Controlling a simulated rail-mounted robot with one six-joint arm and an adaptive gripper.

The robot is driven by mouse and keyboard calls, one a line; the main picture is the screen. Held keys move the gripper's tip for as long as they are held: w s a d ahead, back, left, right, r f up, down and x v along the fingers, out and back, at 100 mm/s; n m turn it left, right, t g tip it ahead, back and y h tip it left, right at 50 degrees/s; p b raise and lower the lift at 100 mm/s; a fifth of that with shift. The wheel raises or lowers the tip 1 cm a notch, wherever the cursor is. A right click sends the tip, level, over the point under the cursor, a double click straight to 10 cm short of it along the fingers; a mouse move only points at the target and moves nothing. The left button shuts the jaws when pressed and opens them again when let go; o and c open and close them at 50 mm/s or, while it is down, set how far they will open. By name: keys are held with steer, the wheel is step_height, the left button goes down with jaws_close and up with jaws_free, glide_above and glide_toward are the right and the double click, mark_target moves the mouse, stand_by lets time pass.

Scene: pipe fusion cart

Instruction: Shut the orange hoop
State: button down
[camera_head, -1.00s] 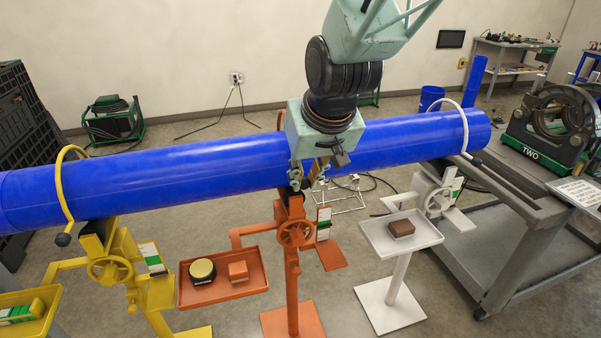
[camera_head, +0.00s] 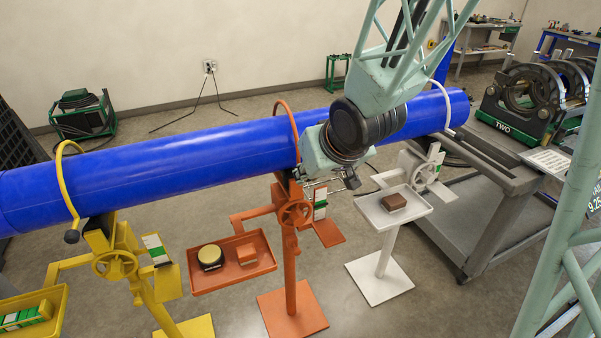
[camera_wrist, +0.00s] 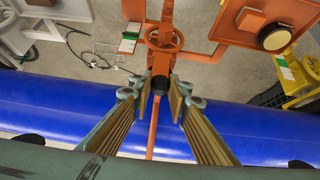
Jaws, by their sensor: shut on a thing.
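The orange hoop (camera_head: 288,113) arches over the blue pipe (camera_head: 200,152) at the middle stand. In the wrist view its orange bar (camera_wrist: 152,137) crosses the pipe and runs in between my fingers. My gripper (camera_wrist: 160,90) is shut on the dark end knob (camera_wrist: 160,83) of the hoop, close to the orange stand's handwheel (camera_wrist: 164,38). In the head view my gripper is at the near side of the pipe, just above the orange stand (camera_head: 291,260). My wrist hides the hoop's near end there, so I cannot tell whether it touches the stand.
A yellow hoop (camera_head: 63,178) on the left and a white hoop (camera_head: 440,98) on the right also cross the pipe. An orange tray (camera_head: 225,277) holds a round tin and a block. A white tray (camera_head: 415,215) holds a brown block. A grey cart stands at right.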

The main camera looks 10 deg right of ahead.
steer(key=shift+s+d+f, duration=0.25)
steer(key=shift+s+f, duration=0.3)
steer(key=shift+f, duration=0.15)
steer(key=c, duration=2.9)
jaws_free()
steer(key=o, duration=0.4)
steer(key=shift+w+d, duration=0.1)
steer(key=shift+d, duration=0.05)
steer(key=shift+o, duration=0.2)
steer(key=shift+a+r, duration=0.2)
steer(key=shift+r, duration=0.15)
